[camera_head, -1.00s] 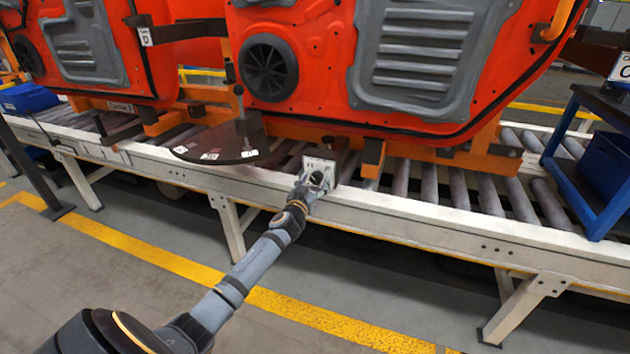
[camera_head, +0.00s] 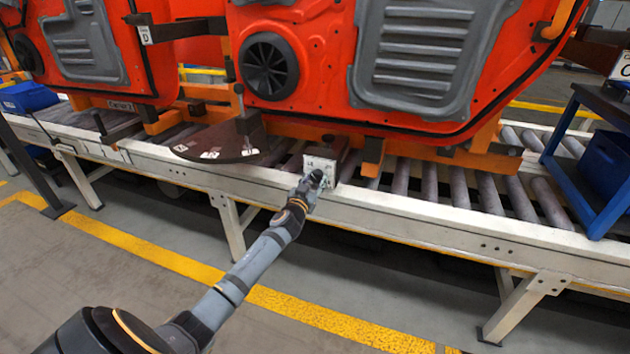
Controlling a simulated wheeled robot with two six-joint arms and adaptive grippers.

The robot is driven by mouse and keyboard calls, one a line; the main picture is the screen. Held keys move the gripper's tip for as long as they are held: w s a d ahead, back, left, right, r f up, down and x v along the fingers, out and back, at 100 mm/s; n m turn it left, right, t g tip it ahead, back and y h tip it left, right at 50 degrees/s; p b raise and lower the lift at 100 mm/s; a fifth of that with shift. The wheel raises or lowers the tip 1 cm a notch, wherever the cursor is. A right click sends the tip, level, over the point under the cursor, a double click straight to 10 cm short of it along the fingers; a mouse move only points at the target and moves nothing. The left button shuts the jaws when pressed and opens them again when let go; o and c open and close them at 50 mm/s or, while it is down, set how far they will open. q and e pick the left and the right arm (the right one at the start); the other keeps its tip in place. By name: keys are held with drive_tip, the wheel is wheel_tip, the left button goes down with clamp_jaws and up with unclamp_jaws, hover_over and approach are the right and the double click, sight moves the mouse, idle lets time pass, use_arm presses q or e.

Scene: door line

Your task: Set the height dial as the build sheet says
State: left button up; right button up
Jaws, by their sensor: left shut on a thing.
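The height dial's white plate (camera_head: 322,166) with dark marks is on the front of a dark box at the conveyor's near rail, below the orange-red door (camera_head: 315,60). My left gripper (camera_head: 315,179) is at the lower part of this plate and shut on the dial's knob, which the fingers hide. The dial's setting is too small and too covered to read. No build sheet can be made out. My right gripper is not in view.
The roller conveyor's pale rail (camera_head: 420,216) runs across the view. A dark semicircular plate with white labels (camera_head: 222,143) juts out left of the dial. A blue-framed cart (camera_head: 590,140) stands at the right. The floor in front is clear.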

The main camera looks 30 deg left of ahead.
use_arm(q)
drive_tip(key=m, duration=0.7)
drive_tip(key=shift+m+p, duration=0.4)
drive_tip(key=shift+m, duration=0.8)
drive_tip(key=shift+m+p, duration=0.35)
drive_tip(key=shift+m, duration=0.65)
drive_tip(key=m+p, duration=0.1)
drive_tip(key=m, duration=0.4)
drive_tip(key=shift+m, duration=0.3)
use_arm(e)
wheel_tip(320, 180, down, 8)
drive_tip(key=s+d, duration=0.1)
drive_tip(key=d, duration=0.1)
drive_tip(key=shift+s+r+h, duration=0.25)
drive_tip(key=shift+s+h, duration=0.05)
use_arm(q)
drive_tip(key=shift+s, duration=0.1)
drive_tip(key=o, duration=1.2)
drive_tip(key=shift+c, duration=0.2)
